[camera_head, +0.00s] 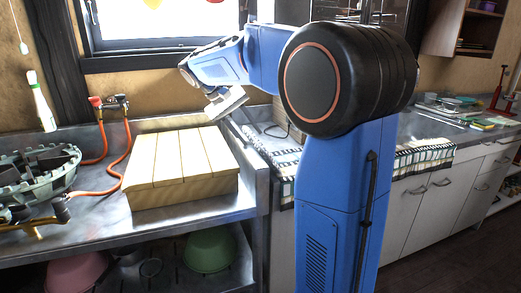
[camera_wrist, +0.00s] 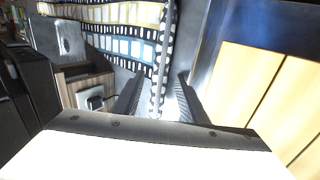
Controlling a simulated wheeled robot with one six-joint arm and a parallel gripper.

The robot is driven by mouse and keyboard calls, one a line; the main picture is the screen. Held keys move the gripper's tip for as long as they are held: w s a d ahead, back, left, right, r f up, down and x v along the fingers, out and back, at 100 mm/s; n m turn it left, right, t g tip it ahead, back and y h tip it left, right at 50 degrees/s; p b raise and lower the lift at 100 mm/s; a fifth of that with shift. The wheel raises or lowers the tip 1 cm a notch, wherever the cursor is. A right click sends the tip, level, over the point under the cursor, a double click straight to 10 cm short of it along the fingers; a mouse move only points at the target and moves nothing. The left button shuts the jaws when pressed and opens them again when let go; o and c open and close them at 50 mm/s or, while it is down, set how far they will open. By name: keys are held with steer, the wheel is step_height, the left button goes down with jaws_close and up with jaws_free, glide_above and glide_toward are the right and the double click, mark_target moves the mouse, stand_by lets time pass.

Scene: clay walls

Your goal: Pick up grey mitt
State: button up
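I cannot make out a grey mitt in either view. My gripper (camera_wrist: 161,80) points down in the wrist view, its two dark fingers apart, with nothing visibly held between them. A patterned cloth (camera_wrist: 125,48) with dark and light squares lies beyond the fingers in the wrist view. My arm hides part of the counter in the head view.
The pale slatted box (camera_head: 182,165) stands on a metal bench, also at right in the wrist view (camera_wrist: 295,95). A toothed dark ring (camera_head: 38,175) and red hoses (camera_head: 124,150) are left of it. A green bowl (camera_head: 210,250) sits below. Cluttered counter (camera_head: 425,122) at right.

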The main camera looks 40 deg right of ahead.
jaws_close()
steer(key=shift+r, duration=0.1)
